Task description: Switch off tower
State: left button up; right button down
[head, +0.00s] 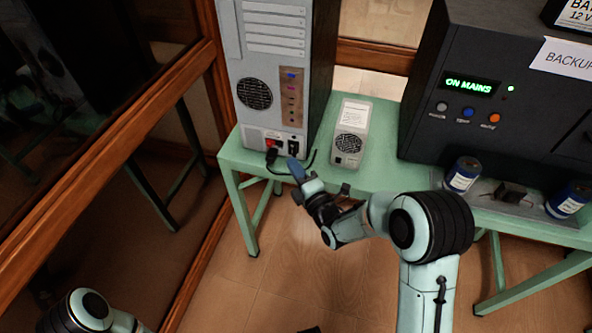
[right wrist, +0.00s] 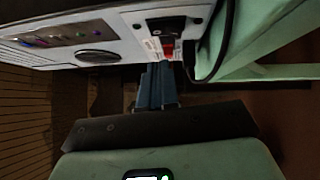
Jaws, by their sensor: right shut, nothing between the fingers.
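The grey computer tower (head: 262,60) stands on the left end of the green table, its back panel facing me. Low on the panel is a red rocker switch (head: 271,143), beside a black power plug with a cable. The right wrist view shows the red switch (right wrist: 169,48) close ahead of my right gripper (right wrist: 160,68). In the head view my right gripper (head: 294,168) is shut and empty, just in front of the panel's lower right edge. Whether its tips touch the switch I cannot tell. My left gripper is not in view; only part of the left arm shows at bottom left.
A small white power unit (head: 350,133) stands right of the tower on the green table (head: 385,178). A large black backup unit (head: 480,120) reading "ON MAINS" fills the right side. Blue cans (head: 462,175) stand before it. A wood-framed glass panel is on the left.

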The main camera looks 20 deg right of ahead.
jog(key=v, duration=0.9)
jog(key=shift+s+b, duration=0.4)
jog(key=shift+d, duration=0.15)
jog(key=s+f+m+g+h+p, duration=0.1)
jog(key=s+f+m+g+p, duration=0.35)
jog(key=f, duration=0.45)
jog(key=s+f+m+g+h+p, duration=0.1)
jog(key=s+f+m+g+p, duration=0.15)
jog(key=f+m+g, duration=0.4)
jog(key=s+a+f+m+g+p, duration=0.1)
jog(key=s+a+f+m+g, duration=0.1)
jog(key=s, duration=0.4)
jog(key=s+a+f+m+g+y+p, duration=0.1)
jog(key=s+a+f+m+g+p, duration=0.1)
jog(key=s+m, duration=0.5)
jog(key=s+a+f+m+g+y+p, duration=0.1)
jog(key=s+a+f+m+g, duration=0.1)
jog(key=s+f+m+g, duration=0.2)
jog(key=s+f+m, duration=0.1)
jog(key=s+f, duration=0.1)
jog(key=s, duration=0.1)
jog(key=shift+s+g, duration=0.2)
jog(key=shift+g, duration=0.1)
